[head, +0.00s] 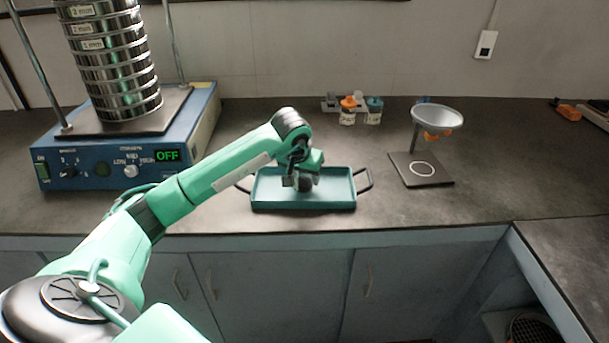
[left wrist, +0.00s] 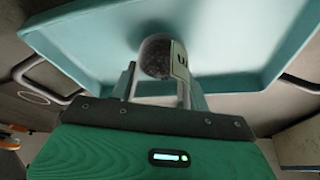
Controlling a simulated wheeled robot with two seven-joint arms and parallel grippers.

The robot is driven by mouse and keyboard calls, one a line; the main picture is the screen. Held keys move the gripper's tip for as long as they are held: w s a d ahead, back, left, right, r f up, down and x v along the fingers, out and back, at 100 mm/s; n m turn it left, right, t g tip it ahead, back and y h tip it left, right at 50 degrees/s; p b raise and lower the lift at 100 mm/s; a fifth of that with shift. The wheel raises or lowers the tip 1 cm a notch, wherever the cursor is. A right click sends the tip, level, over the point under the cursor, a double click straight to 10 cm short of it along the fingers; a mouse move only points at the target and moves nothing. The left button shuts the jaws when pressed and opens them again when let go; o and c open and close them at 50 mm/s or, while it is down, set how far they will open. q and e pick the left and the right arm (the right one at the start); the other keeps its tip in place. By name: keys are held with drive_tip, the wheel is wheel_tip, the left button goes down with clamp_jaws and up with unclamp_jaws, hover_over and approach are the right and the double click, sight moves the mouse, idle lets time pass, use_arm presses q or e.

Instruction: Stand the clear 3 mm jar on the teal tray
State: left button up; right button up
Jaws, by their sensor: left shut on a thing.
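The teal tray (head: 335,190) with dark side handles lies near the front edge of the counter. My left gripper (head: 304,182) is over the tray, pointing down, and shut on the clear jar. In the left wrist view the clear jar (left wrist: 155,58) sits between the fingers (left wrist: 158,85) with dark grains inside and part of a white label showing. The teal tray (left wrist: 235,60) is behind it there. In the head view the jar (head: 306,185) is small and dark below the gripper. I cannot tell whether it touches the tray floor. My right gripper is not in view.
A blue sieve shaker (head: 115,170) with stacked sieves (head: 110,60) stands at the left; its display reads OFF. An orange-topped jar (head: 348,112) and a teal-topped jar (head: 374,112) stand behind the tray. A funnel stand (head: 420,170) is at the right. Counter between them is clear.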

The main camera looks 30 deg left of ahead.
use_arm(q)
drive_tip(key=shift+f, duration=0.1)
drive_tip(key=o, duration=1.1)
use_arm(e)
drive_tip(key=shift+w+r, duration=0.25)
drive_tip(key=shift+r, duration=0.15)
use_arm(q)
drive_tip(key=shift+r, duration=0.25)
drive_tip(key=v, duration=1.1)
drive_tip(key=shift+s+r, duration=0.2)
drive_tip(key=shift+r, duration=0.1)
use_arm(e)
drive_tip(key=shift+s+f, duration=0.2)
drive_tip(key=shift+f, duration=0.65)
